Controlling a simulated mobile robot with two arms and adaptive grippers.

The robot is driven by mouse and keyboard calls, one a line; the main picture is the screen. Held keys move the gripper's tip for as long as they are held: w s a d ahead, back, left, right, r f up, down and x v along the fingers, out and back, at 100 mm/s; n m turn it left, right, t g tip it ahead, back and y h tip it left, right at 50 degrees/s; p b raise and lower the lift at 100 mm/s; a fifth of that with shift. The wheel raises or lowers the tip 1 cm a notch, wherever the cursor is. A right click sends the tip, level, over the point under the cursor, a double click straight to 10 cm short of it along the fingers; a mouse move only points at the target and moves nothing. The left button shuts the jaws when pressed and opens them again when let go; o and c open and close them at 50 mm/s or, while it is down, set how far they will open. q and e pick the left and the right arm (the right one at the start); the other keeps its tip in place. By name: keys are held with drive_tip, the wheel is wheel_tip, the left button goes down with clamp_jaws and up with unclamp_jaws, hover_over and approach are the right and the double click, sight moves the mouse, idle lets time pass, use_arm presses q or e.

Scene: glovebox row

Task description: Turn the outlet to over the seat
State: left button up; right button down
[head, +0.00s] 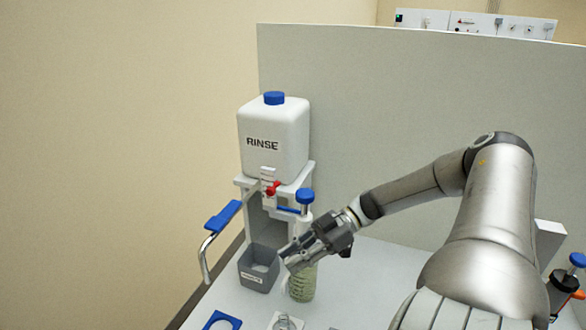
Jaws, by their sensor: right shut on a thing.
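A dispenser bottle (302,285) with pale green contents stands on the white bench, with a blue knob (305,196) on top. A blue outlet (289,210) sticks out to the left just below the knob. My right gripper (287,256) is shut at the bottle, across its upper part, and hides the contact. A blue ring-shaped piece (222,321) and a pale plate with a small clear item (285,321) lie at the bottom edge, both cut off. I cannot tell which is the seat. My left gripper is out of view.
A white RINSE tank (273,138) with a red tap (272,188) stands behind the bottle, above a grey bin (260,268). A bent metal bar with a blue pad (222,216) is at left. A grey partition (400,120) closes the back.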

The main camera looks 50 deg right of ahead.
drive_tip(key=shift+s+f, duration=0.1)
drive_tip(key=c, duration=1.3)
unclamp_jaws()
drive_tip(key=shift+c, duration=0.2)
drive_tip(key=v, duration=1.2)
drive_tip(key=shift+a, duration=0.1)
